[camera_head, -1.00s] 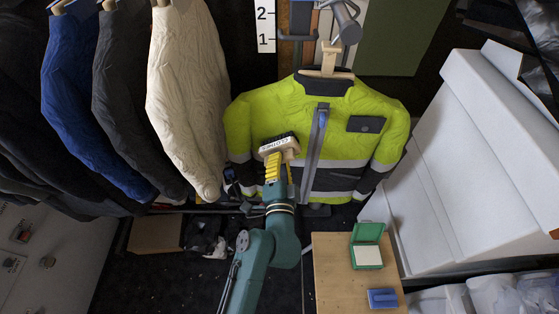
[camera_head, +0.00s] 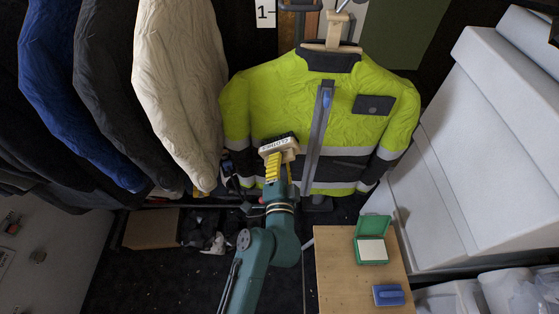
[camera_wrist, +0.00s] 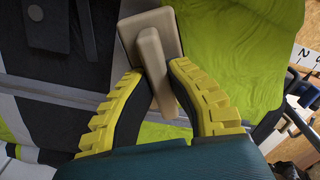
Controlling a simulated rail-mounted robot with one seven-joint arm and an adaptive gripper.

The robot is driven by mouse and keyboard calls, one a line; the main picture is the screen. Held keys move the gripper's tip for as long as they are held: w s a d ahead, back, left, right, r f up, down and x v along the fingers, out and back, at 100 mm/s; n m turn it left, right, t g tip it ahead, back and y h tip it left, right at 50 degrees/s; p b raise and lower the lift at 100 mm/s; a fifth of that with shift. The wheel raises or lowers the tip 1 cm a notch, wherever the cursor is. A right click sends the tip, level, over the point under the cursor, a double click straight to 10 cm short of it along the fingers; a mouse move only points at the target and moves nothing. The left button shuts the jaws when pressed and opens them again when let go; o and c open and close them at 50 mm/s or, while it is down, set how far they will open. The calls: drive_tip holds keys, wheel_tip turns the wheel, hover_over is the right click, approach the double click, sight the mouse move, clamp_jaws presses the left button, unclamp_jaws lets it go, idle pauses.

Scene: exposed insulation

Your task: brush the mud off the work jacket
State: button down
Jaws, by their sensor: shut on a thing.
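The work jacket (camera_head: 348,118), yellow-green with dark panels and pale reflective bands, hangs upright on a wooden hanger. It also fills much of the wrist view (camera_wrist: 235,50). My gripper (camera_head: 277,170) has yellow ridged fingers, shut on the wooden handle of a brush (camera_head: 280,146). In the wrist view, my gripper (camera_wrist: 160,95) has the tan brush (camera_wrist: 152,45) between its fingertips. The brush head is in front of the jacket's lower left front, dark bristles upward in the head view. I cannot tell whether the bristles touch the cloth. No mud is clearly visible.
A wooden table (camera_head: 335,275) at lower right holds an open green box (camera_head: 371,247) and a blue brush-like item (camera_head: 388,295). White boxes (camera_head: 500,140) stand at right. Blue, grey and cream jackets (camera_head: 180,80) hang at left.

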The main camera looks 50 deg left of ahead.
drive_tip(key=shift+v, duration=2.9)
drive_tip(key=shift+r, duration=0.15)
drive_tip(key=shift+b+v, duration=0.4)
drive_tip(key=shift+v, duration=1.1)
